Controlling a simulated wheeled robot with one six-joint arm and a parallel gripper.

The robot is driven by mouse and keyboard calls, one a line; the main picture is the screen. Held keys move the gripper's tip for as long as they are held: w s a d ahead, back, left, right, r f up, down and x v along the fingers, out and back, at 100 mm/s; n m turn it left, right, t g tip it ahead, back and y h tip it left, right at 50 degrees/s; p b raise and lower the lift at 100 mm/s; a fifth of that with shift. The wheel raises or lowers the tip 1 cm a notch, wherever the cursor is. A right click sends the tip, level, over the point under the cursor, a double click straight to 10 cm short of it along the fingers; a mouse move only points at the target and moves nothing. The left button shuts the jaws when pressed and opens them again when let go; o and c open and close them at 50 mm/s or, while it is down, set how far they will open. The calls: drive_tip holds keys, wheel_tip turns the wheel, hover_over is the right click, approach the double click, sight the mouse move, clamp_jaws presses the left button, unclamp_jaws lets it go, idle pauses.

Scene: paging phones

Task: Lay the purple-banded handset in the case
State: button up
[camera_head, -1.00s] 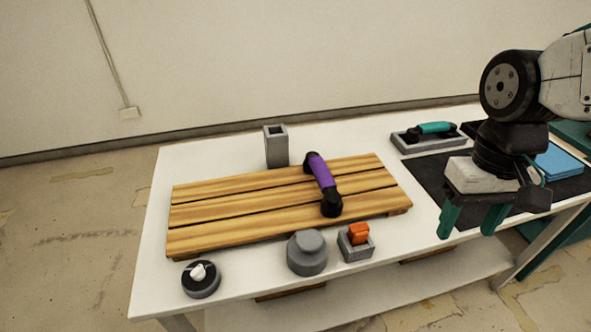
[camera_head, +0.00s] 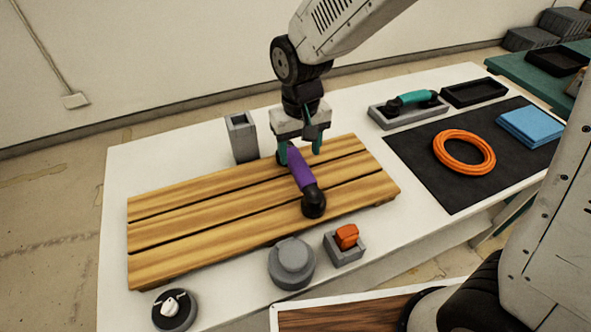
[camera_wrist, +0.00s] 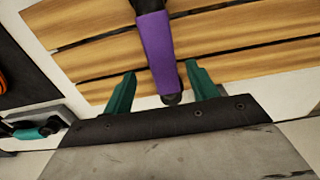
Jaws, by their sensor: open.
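The purple-banded handset (camera_head: 300,172) has black ends and lies across the slatted wooden board. My gripper (camera_head: 300,152) is open over the far end of the handset. In the wrist view its two teal fingers (camera_wrist: 161,72) stand on either side of the purple grip, with gaps visible and nothing clamped. I cannot tell surely which container is the case; an empty black open tray (camera_head: 475,93) stands at the back right. My fingers partly hide the handset's far end.
A grey tray (camera_head: 400,117) holds a teal handset (camera_head: 412,99). An orange ring (camera_head: 463,153) and blue stack (camera_head: 532,126) lie on a black mat. A grey upright holder (camera_head: 241,138) stands behind the wooden board (camera_head: 170,230). Small grey fixtures stand in front.

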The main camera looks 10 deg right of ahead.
sight(299, 164)
drive_tip(key=f, duration=0.6)
drive_tip(key=shift+s+a+f, duration=0.1)
drive_tip(key=shift+s, duration=0.1)
clamp_jaws()
